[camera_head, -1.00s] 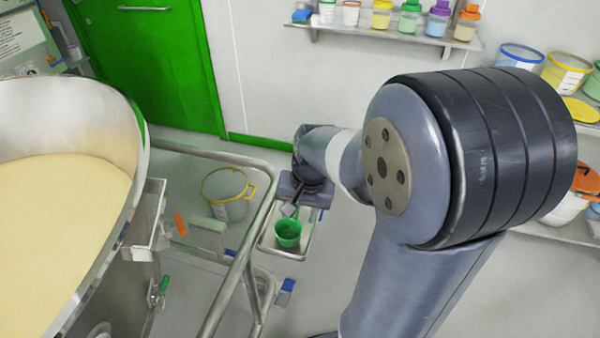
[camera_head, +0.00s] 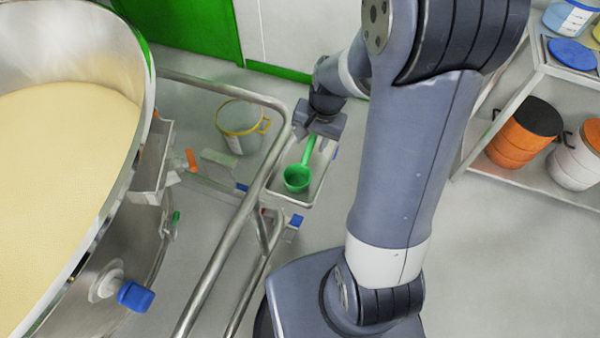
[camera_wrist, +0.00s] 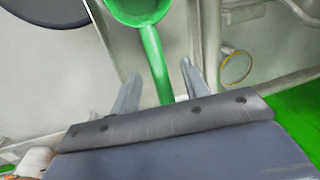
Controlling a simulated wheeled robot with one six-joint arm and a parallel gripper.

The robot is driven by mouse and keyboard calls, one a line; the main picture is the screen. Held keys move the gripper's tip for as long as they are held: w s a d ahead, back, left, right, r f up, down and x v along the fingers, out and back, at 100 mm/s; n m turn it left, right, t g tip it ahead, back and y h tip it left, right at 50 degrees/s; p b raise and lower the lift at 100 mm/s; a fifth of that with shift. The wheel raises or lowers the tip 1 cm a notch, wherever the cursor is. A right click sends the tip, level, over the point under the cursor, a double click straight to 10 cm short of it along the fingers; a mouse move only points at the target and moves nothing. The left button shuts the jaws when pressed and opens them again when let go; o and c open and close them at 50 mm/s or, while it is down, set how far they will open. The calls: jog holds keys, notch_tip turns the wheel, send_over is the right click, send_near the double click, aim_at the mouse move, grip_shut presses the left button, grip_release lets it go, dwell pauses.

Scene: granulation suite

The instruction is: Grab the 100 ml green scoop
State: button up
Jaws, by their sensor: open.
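The green scoop (camera_head: 297,178) lies in a small metal tray (camera_head: 311,194) beside the rail, its cup toward the camera and its handle pointing up toward my gripper. My gripper (camera_head: 319,139) is open above the far end of the tray, at the handle end. In the wrist view the scoop's handle (camera_wrist: 156,62) runs between the two open fingers of my gripper (camera_wrist: 160,82), with the cup partly cut off at the top edge. The fingers stand apart from the handle on both sides. The volume marking on the scoop cannot be read.
A metal tube rail (camera_head: 238,250) runs close along the tray's left side. A clear bucket with a yellow rim (camera_head: 240,128) stands beyond it. A large steel bowl of pale powder (camera_head: 50,170) fills the left. A shelf with orange and white tubs (camera_head: 521,132) is at right.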

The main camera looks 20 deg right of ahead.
jog(key=f, duration=0.2)
jog(key=shift+a+f, duration=0.2)
jog(key=shift+f, duration=0.15)
jog(key=shift+c, duration=0.4)
grip_shut()
